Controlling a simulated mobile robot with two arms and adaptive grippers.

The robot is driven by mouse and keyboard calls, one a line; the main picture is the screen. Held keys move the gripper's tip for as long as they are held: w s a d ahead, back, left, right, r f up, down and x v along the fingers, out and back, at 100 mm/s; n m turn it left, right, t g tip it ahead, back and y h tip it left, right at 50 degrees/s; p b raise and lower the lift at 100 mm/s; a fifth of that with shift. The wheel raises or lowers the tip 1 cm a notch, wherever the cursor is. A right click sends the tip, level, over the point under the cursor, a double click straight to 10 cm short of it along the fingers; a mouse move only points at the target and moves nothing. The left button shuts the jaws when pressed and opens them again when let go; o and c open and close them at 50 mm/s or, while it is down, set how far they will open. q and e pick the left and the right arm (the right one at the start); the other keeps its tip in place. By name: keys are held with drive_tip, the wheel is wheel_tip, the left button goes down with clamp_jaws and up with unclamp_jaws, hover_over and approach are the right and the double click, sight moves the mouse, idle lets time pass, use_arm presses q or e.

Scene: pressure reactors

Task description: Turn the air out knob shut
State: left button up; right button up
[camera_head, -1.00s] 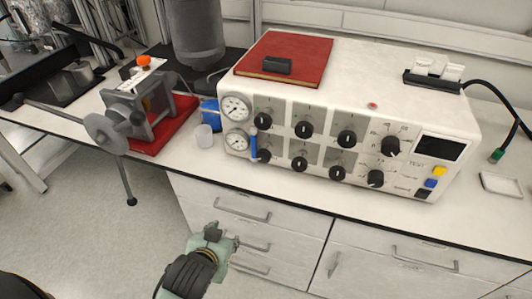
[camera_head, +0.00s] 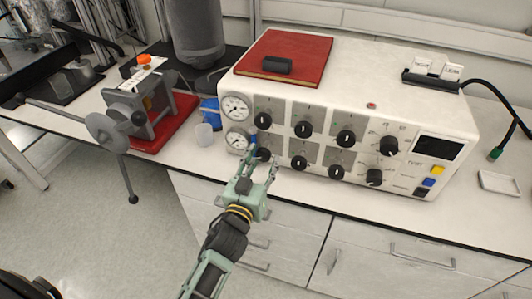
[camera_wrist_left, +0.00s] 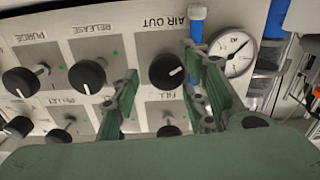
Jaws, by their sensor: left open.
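The air out knob (camera_head: 263,154) is a round black knob with a white pointer mark, at the left end of the lower row on the white reactor control box (camera_head: 355,90). In the wrist view the left gripper's fingers (camera_wrist_left: 160,80) stand on either side of the knob, with visible gaps. My right gripper is not in view.
A blue tube (camera_wrist_left: 195,28) and a pressure gauge (camera_wrist_left: 232,53) are close beside the right finger in the wrist view. The release knob (camera_wrist_left: 87,76) is beyond the left finger. A small clear cup (camera_head: 204,135) stands left of the box.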

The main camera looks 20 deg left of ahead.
use_arm(q)
drive_tip(key=shift+w, duration=1.4)
drive_tip(key=shift+c, duration=0.6)
drive_tip(key=c, duration=0.9)
